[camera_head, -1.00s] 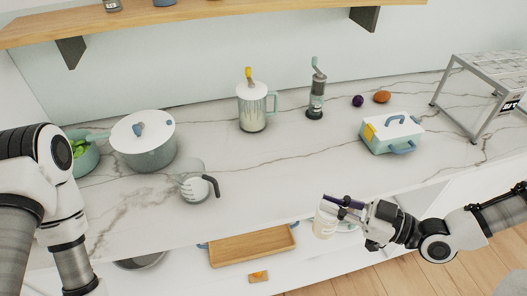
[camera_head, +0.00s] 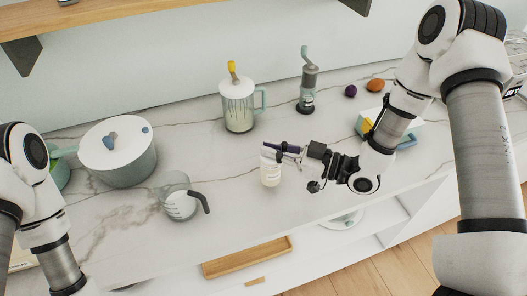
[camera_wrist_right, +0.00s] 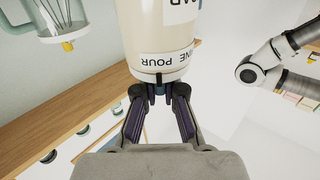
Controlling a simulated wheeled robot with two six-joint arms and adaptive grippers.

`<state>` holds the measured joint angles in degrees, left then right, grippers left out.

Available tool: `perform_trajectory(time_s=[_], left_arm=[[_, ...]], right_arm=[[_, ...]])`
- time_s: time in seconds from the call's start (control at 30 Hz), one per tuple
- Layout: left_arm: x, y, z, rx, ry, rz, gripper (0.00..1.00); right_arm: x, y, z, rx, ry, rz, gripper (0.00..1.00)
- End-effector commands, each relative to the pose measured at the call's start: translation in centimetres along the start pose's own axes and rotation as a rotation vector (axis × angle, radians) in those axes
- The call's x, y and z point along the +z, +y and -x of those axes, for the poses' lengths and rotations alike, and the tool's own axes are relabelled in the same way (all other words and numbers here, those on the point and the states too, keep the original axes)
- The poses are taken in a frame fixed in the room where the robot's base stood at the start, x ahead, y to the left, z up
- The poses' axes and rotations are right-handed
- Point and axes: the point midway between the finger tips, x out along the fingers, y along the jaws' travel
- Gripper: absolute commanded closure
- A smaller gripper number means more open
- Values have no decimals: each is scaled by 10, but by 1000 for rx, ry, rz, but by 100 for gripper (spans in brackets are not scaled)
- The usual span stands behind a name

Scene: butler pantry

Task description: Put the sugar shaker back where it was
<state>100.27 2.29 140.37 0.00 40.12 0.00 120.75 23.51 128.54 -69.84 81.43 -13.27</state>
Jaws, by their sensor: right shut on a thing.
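The sugar shaker (camera_head: 271,172) is a cream cylinder with printed lettering. It is upright over the front middle of the marble counter; I cannot tell whether its base touches the surface. My right gripper (camera_head: 284,151) is shut on it near its top, coming from the right. In the right wrist view the shaker (camera_wrist_right: 160,45) fills the top middle, its lettering upside down, between the fingertips (camera_wrist_right: 160,88). My left arm shows at the left edge, but its gripper is not in view.
A measuring jug (camera_head: 178,201) and lidded pot (camera_head: 119,158) stand left of the shaker. A blender-like jug (camera_head: 238,108) and a grinder (camera_head: 307,88) stand behind. A blue-and-white box (camera_head: 408,131) is partly behind my right arm. A wooden tray (camera_head: 247,257) lies below the counter edge.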

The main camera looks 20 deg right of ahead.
Motion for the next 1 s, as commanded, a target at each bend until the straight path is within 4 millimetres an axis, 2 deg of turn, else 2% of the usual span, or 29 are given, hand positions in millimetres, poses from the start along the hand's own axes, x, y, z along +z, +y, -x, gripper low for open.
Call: perform_trajectory(time_s=[0.03,0.2,0.4,0.7,0.8,1.0], left_arm=[[0,0,5,0,0,0,100],[0,0,11,0,0,0,100],[0,0,23,0,0,0,100],[0,0,18,0,0,0,100],[0,0,19,0,-1,0,100],[0,0,19,0,0,0,100]], right_arm=[[-2,3,-10,-5,-1,3,100],[0,13,-30,-4,0,2,100],[34,13,-28,0,-1,-3,100],[40,13,-28,0,1,-1,100],[39,13,-28,0,0,-1,67],[39,13,-28,0,0,-1,67]])
